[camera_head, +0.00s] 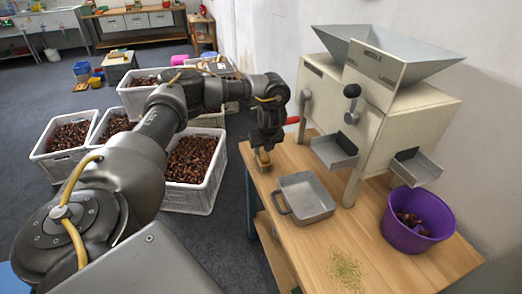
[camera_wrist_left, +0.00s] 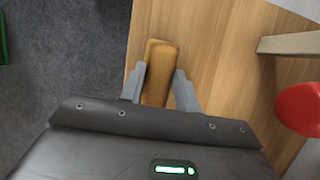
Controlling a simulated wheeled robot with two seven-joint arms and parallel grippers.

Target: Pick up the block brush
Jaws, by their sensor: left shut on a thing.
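The block brush (camera_wrist_left: 158,72) has a tan wooden block, seen from above in the left wrist view. It also shows small in the head view (camera_head: 263,158), at the left edge of the wooden table. My left gripper (camera_wrist_left: 160,85) points down over the table edge, with one finger on each side of the block, shut on it. The brush's underside is hidden, and I cannot tell whether it touches the table. My right gripper is in neither view.
The wooden table (camera_head: 385,270) holds a metal tray (camera_head: 318,212), a beige machine (camera_head: 375,120) with a hopper, and a purple bucket (camera_head: 412,225) of chestnuts. Green bits lie near the front. White crates (camera_head: 190,200) of chestnuts stand left. A red round thing (camera_wrist_left: 300,108) is right of the gripper.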

